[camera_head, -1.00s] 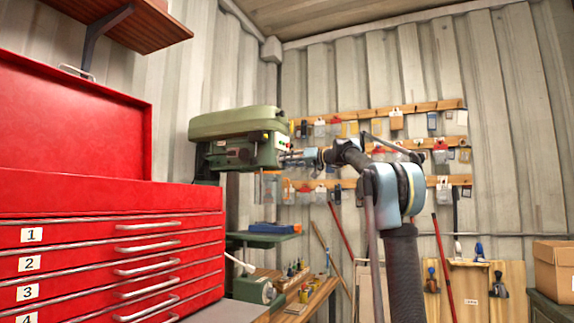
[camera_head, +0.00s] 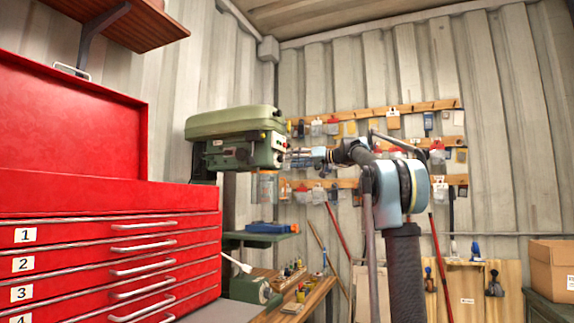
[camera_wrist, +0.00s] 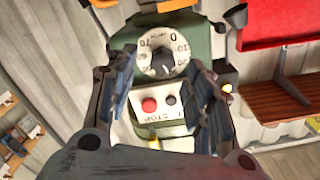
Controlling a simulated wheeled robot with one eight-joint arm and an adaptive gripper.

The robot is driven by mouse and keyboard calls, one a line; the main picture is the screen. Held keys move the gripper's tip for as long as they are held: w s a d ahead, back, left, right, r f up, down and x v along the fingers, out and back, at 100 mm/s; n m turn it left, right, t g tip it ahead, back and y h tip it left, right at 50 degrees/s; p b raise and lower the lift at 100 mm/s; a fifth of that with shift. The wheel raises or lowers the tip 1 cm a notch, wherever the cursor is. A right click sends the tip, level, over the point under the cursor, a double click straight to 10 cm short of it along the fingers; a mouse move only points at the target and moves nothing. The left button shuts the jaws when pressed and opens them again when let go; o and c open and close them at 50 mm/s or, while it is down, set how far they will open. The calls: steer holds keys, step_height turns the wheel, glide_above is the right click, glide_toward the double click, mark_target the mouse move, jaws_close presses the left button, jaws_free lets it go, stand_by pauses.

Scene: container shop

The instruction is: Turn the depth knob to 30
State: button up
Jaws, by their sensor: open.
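The depth knob is a round dial (camera_wrist: 163,52) with a pale numbered ring and a dark centre, on the green drill press head (camera_head: 236,128). In the wrist view, the dial is ahead of my gripper, near the top middle. My gripper (camera_wrist: 165,85) is open, with one finger on each side of the dial in the picture. I cannot tell whether either finger touches it. In the head view, my gripper (camera_head: 300,157) is at the right side of the drill press head, and the dial is not clearly visible. The exact dial setting is too blurred to read.
A red button (camera_wrist: 149,105) and a dark button sit below the dial in the wrist view. A red tool chest (camera_head: 110,250) stands at the left. Tool racks (camera_head: 400,107) line the back wall. A cardboard box (camera_head: 553,266) is at the far right.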

steer(key=v, duration=0.7)
steer(key=shift+d, duration=0.1)
steer(key=m, duration=2.5)
glide_toward(283, 160)
steer(key=x, duration=0.9)
steer(key=shift+w, duration=0.3)
steer(key=shift+r, duration=0.1)
steer(key=c, duration=1)
